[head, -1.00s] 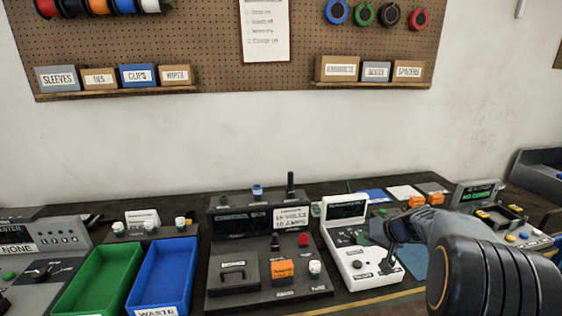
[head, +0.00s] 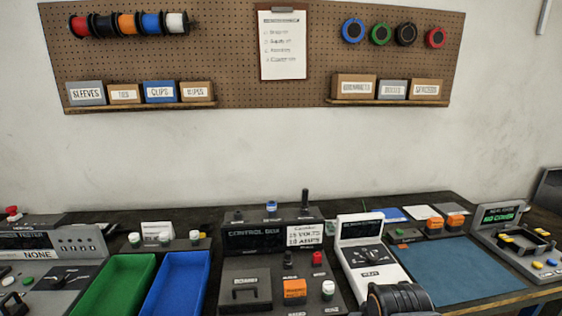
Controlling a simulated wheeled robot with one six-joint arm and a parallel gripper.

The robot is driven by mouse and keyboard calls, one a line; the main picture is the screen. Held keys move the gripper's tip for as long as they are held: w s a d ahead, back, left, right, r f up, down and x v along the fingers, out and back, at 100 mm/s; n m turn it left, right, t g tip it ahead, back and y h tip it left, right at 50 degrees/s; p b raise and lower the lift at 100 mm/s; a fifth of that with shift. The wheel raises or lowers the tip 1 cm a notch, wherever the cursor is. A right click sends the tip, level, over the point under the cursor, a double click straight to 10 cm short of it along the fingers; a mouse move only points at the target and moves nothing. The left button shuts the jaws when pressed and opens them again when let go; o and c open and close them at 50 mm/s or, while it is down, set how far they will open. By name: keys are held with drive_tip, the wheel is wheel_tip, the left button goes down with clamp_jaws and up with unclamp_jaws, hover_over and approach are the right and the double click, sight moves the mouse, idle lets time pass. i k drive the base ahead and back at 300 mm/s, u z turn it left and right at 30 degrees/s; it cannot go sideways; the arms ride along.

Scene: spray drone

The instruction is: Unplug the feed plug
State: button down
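The dark control box (head: 252,238) stands at the centre of the bench, with a label reading volts and amps. An orange plug-like block (head: 294,288) sits upright on its top plate, between a handled cover (head: 245,294) and a white-capped part (head: 327,290). Two more orange blocks (head: 434,226) (head: 455,222) sit on small dark stands further right. The labels are too small to tell which is the feed plug. Only a dark rounded part of my arm shows at the bottom edge; my gripper is out of the picture.
A white tester (head: 366,250) stands right of the control box, partly behind my arm. A blue mat (head: 460,272) lies clear beyond it. Green (head: 112,285) and blue (head: 177,283) bins stand left. A grey device with a screen (head: 500,214) is at far right.

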sight(317, 258)
drive_tip(key=z, duration=0.7)
drive_tip(key=k, duration=0.6)
drive_tip(key=u, duration=0.85)
drive_tip(key=i, duration=0.95)
drive_tip(key=u, duration=0.05)
